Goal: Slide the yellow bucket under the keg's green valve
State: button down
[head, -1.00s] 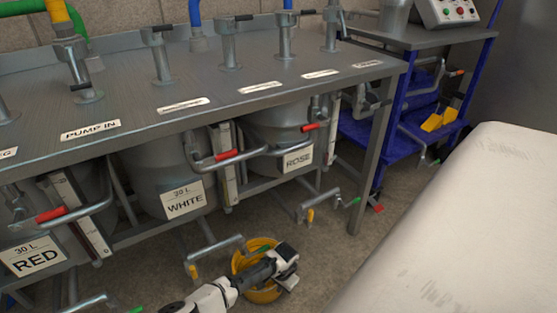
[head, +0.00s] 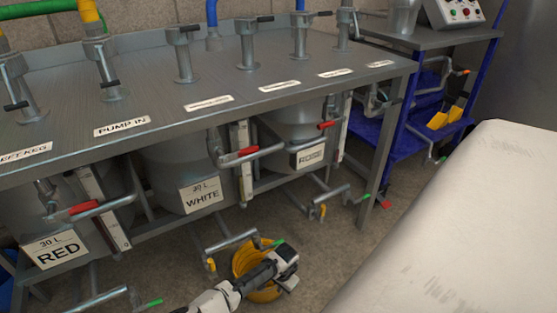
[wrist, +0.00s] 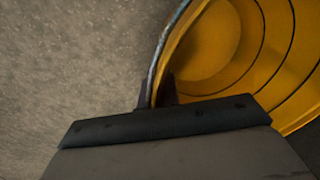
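The yellow bucket (head: 246,261) stands on the floor in front of the bench, low in the head view. My gripper (head: 284,257) reaches over it. In the wrist view the bucket's rim (wrist: 180,32) runs between my two fingers (wrist: 156,92), which sit close on either side of it; the inside of the bucket shows to the right. The WHITE keg (head: 160,165) has a low pipe with a green valve handle (head: 277,243) just above the bucket's far edge. Its yellow-tipped outlet (head: 211,265) hangs left of the bucket.
The RED keg (head: 25,215) and ROSE keg (head: 290,125) have similar low pipes, with green handles at the RED pipe (head: 153,303) and ROSE pipe (head: 363,199). A bench leg (head: 385,150) stands at right. A large pale block (head: 450,220) fills the right. Bare floor (head: 330,245) lies between.

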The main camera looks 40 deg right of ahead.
jog(key=c, duration=1.6)
grip_release()
jog(key=shift+o, duration=0.2)
notch_tip(320, 180, up, 14)
jog(key=s+p, duration=0.1)
jog(key=p, duration=0.4)
jog(key=shift+s+f, duration=0.15)
jog(key=shift+s, duration=0.2)
jog(key=shift+d+f, duration=0.1)
